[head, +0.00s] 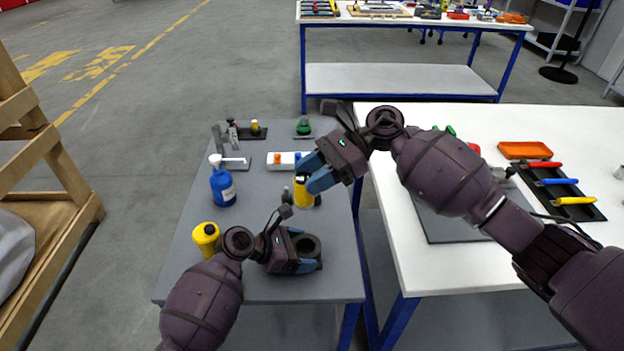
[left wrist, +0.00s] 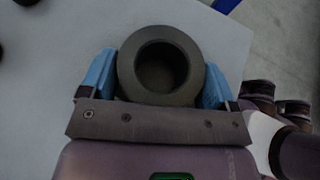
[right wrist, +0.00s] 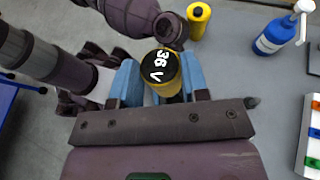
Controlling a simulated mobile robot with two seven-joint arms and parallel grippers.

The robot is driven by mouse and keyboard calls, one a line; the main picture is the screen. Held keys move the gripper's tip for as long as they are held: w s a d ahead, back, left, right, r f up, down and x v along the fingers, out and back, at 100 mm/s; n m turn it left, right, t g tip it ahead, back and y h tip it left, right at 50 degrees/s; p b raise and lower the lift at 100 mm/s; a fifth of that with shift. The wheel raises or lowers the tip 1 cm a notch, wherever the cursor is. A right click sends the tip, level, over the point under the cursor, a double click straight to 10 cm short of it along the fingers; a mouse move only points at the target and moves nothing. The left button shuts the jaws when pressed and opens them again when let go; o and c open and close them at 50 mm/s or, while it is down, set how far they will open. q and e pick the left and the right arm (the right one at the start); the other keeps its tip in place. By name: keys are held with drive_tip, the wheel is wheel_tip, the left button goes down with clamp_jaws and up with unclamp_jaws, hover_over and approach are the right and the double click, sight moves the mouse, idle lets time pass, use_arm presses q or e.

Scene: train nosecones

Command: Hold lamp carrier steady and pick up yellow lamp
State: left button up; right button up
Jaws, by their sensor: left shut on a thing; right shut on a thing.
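The lamp carrier (head: 306,246) is a dark grey round cup with a hollow centre, near the front of the grey table. My left gripper (head: 296,250) is shut around it, and the left wrist view shows the empty carrier (left wrist: 160,96) between both blue fingers. A yellow lamp (head: 302,194) with a black top is in my right gripper (head: 317,176). The right wrist view shows the lamp's black end (right wrist: 158,66), marked "36 V", between the shut fingers. The lamp is beyond the carrier, apart from it. I cannot tell its height above the table.
Another yellow cylinder (head: 206,237) stands left of my left gripper. A blue pump bottle (head: 222,186) stands behind it. A white block with coloured buttons (head: 282,160) is farther back. The white table (head: 400,250) adjoins on the right.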

use_arm(q)
drive_tip(key=shift+f, duration=0.15)
drive_tip(key=o, duration=0.6)
drive_tip(key=shift+a, duration=0.1)
drive_tip(key=v, duration=0.7)
drive_tip(key=shift+s+a, duration=0.1)
drive_tip(key=shift+a, duration=0.05)
drive_tip(key=shift+s, duration=0.15)
